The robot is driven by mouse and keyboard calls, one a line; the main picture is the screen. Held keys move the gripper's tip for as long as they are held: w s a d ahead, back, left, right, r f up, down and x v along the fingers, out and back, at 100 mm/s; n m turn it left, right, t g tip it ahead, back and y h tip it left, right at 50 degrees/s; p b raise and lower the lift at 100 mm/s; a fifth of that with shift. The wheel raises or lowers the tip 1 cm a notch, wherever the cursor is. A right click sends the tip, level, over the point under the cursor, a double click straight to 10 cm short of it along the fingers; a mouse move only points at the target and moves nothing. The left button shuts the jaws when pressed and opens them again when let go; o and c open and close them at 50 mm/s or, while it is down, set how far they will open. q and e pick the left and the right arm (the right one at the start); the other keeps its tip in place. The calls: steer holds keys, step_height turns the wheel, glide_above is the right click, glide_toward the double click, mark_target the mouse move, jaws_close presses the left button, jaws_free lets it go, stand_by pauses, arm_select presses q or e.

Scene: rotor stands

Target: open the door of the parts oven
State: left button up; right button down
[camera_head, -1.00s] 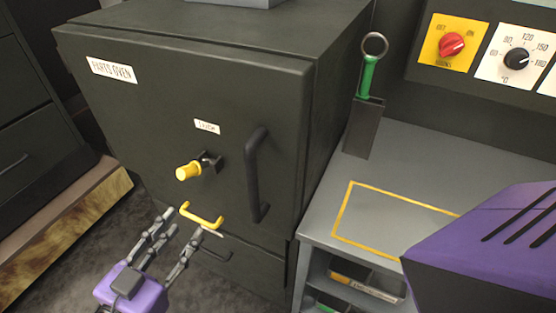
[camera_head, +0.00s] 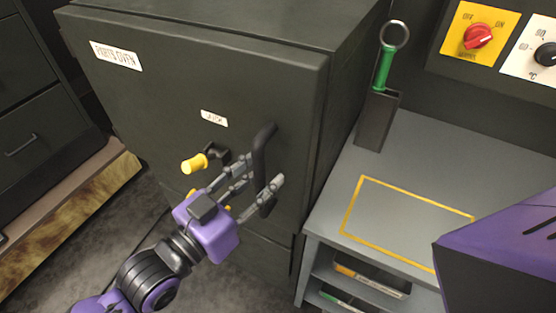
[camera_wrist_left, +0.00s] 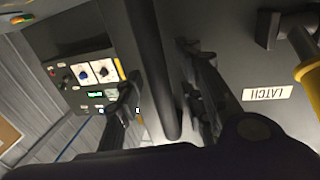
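The dark parts oven (camera_head: 130,100) stands at the left with its door shut. A black vertical door handle (camera_head: 262,150) is on the door's right side. Left of it is the latch (camera_head: 193,164), a black lever with a yellow grip; it also shows in the wrist view (camera_wrist_left: 308,70) beside its label. My left gripper (camera_head: 262,172) is open at the handle, its fingers on either side of the bar. In the wrist view the handle bar (camera_wrist_left: 152,65) runs between the fingers, with gaps visible. My right gripper is out of view.
A grey bench (camera_head: 420,165) with a yellow outlined rectangle stands right of the oven. A green-handled tool (camera_head: 384,68) sits upright in a dark holder (camera_head: 377,120) near the oven. A control panel (camera_head: 478,35) is at the back right. Dark drawers (camera_head: 30,110) are at the far left.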

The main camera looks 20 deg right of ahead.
arm_select(q)
steer(key=shift+c, duration=0.4)
jaws_close()
